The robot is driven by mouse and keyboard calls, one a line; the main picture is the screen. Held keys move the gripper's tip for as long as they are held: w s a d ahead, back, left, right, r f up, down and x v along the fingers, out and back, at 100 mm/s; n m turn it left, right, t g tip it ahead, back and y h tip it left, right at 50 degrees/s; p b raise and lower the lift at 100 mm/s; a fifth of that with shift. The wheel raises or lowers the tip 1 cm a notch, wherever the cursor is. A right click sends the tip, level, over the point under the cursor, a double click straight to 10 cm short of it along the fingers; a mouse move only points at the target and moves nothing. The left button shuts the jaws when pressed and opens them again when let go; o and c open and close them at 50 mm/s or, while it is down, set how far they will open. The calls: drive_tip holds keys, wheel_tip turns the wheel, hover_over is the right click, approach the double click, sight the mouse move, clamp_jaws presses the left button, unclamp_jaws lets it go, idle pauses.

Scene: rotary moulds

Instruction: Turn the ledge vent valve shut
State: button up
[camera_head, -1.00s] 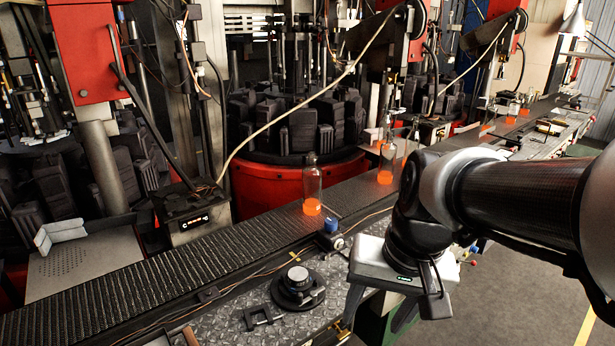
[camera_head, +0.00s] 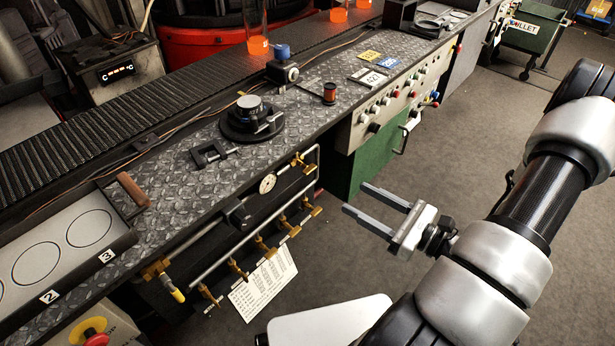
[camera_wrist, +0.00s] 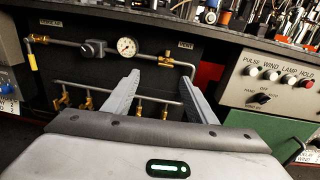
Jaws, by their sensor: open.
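A brass valve (camera_head: 299,160) sits on the upper pipe under the front of the ledge, right of a round gauge (camera_head: 267,184). In the wrist view the same brass valve (camera_wrist: 165,61) is near a small label (camera_wrist: 186,45) that seems to read VENT. How its handle is turned is too small to tell. My gripper (camera_head: 356,198) is open and empty, apart from the pipes, with its fingers pointing at the ledge front. In the wrist view its fingers (camera_wrist: 159,78) spread below the valve and hide part of the lower pipe.
Several brass taps (camera_head: 237,268) line the lower pipe. A yellow-handled valve (camera_head: 171,288) is at the left end. A button panel (camera_head: 400,95) and green cabinet (camera_head: 350,173) stand right of the pipes. Bare floor (camera_head: 330,260) lies in front.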

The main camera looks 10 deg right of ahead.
drive_tip(key=f+m, duration=0.1)
drive_tip(key=b, duration=0.3)
approach(310, 169)
drive_tip(key=shift+t+h, duration=0.3)
drive_tip(key=shift+t, duration=0.1)
drive_tip(key=x, duration=1)
drive_tip(key=shift+a+f, duration=0.1)
drive_tip(key=shift+a, duration=0.1)
drive_tip(key=shift+s, duration=0.1)
drive_tip(key=c, duration=1.1)
drive_tip(key=shift+p, duration=0.35)
